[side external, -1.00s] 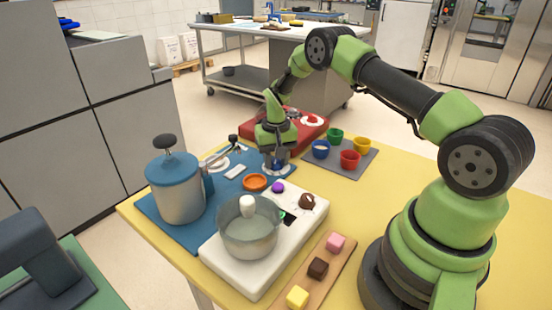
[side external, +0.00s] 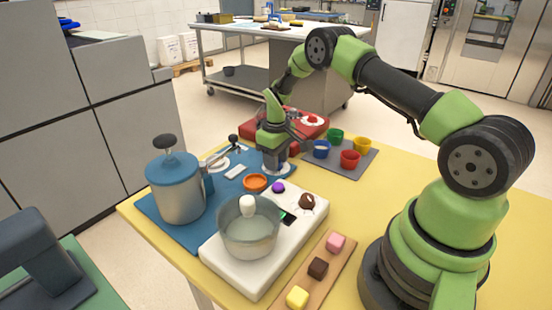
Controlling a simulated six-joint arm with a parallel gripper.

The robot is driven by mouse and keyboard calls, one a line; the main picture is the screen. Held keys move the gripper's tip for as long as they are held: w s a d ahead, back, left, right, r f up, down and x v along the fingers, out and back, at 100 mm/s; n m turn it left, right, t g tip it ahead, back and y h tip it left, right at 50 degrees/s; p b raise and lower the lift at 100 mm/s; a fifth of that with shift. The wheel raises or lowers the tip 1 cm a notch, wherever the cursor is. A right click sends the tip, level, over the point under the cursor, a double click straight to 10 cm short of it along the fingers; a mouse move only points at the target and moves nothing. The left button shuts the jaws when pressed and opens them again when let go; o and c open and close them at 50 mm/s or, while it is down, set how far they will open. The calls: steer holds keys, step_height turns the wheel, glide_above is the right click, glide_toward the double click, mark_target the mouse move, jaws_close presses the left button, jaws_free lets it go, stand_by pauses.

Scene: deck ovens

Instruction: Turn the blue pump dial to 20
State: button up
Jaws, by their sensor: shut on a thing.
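The blue pump dial is at the back right corner of the blue mat (side external: 158,212), on a pale round base (side external: 283,170). My gripper (side external: 275,161) points down over it and is shut on its knob. The jaws hide the blue knob, and its pointer and scale numbers are too small or covered to read. The blue-lidded pump pot (side external: 181,190) stands at the left of the mat, with a black knob on top.
A white hot plate with a steel pot (side external: 249,235), an orange dish (side external: 255,183) and a red unit (side external: 310,130) surround the dial. Small coloured cups (side external: 350,160) stand on a grey mat to the right. A board with sweets (side external: 318,267) lies in front.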

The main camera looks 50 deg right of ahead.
stand_by(0.4)
steer(key=o, duration=0.9)
step_height(320, 180, up, 10)
steer(key=shift+f, duration=0.1)
